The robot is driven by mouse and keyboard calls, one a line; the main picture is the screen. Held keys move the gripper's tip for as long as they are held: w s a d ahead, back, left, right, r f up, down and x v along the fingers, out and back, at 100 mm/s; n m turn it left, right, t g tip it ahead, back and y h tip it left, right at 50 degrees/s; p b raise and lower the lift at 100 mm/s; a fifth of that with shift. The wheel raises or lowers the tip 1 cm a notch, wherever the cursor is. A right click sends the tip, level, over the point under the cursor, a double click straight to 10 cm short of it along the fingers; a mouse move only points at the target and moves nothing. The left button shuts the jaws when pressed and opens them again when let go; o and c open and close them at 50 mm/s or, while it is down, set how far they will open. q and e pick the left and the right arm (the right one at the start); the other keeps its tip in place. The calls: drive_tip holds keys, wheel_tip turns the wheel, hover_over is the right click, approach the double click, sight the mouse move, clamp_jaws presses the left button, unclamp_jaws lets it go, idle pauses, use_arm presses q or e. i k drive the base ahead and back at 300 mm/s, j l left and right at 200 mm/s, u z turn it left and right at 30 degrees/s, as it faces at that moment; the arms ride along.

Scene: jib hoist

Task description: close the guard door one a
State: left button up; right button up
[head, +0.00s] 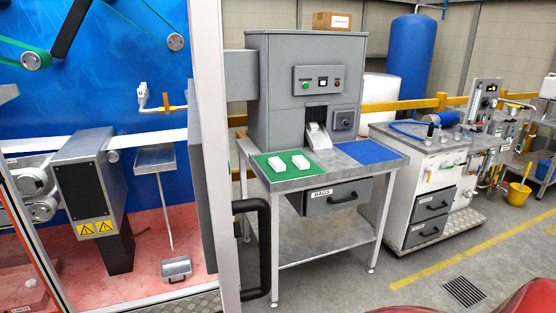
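A tall pale metal frame post (212,130) of the guarded machine stands left of centre, running from the top to the bottom edge of the head view. A black bar handle (264,250) sticks out at its lower right, so this looks like the guard door's edge. I cannot tell which door is one a, or how far it stands open. Left of the post the machine's inside shows, with a blue back panel (110,90) and a pink floor (145,245). Neither of my grippers is in view.
A grey bagging station (305,90) with a steel table (325,260) stands just right of the handle. A white drawer cabinet (420,195) stands farther right. The grey floor (420,270) in front is open, with a yellow line and a drain grate (465,291).

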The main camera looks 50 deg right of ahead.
sight(207, 149)
drive_tip(key=k+l+z, duration=0.1)
drive_tip(key=l+z, duration=0.15)
drive_tip(key=l, duration=0.4)
drive_tip(key=l+z, duration=0.25)
drive_tip(key=l, duration=0.45)
